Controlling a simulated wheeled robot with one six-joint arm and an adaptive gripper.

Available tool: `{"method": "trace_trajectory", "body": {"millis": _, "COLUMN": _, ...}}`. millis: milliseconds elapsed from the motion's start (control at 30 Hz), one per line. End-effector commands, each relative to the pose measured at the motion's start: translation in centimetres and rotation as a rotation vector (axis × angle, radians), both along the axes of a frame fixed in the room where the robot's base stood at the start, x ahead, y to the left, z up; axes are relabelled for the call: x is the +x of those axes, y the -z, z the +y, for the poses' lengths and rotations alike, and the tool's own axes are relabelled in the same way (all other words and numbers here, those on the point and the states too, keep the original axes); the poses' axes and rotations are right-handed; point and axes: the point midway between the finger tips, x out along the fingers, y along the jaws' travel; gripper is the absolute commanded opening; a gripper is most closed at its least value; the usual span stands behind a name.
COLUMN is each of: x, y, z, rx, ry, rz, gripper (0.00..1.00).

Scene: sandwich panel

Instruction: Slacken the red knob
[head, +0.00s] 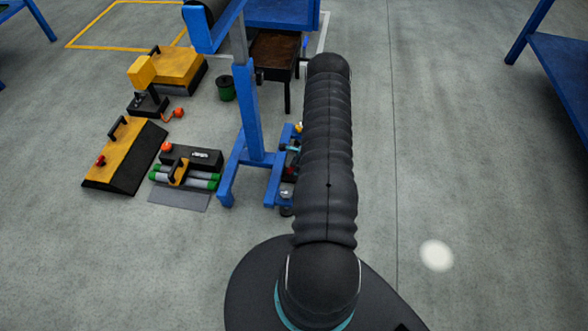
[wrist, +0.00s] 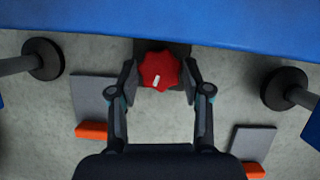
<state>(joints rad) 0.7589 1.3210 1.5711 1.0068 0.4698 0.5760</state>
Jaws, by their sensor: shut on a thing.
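A red lobed knob (wrist: 159,69) with a small white mark shows at the upper middle of the wrist view, against a dark mount below a blue edge. My gripper (wrist: 160,78) has one finger on each side of the knob and is shut on it. The fingers reach up from the bottom of the wrist view, and their tips are at the knob's left and right sides. In the head view my dark arm hides the gripper and I cannot make out this knob.
The wrist view shows a blue surface (wrist: 230,25) across the top and black round pads on rods (wrist: 43,59) (wrist: 286,89) at both sides. The head view shows a blue stand (head: 247,110), a yellow-black wedge (head: 125,160) and a black case (head: 200,157).

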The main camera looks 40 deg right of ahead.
Motion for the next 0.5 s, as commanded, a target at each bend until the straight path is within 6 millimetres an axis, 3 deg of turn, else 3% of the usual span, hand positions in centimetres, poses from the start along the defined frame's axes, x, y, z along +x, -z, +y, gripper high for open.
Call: {"method": "trace_trajectory", "body": {"millis": 500, "x": 0.23, "y": 0.25, "z": -0.09, "rx": 0.0, "ry": -0.25, "rz": -0.001, "gripper": 0.14}}
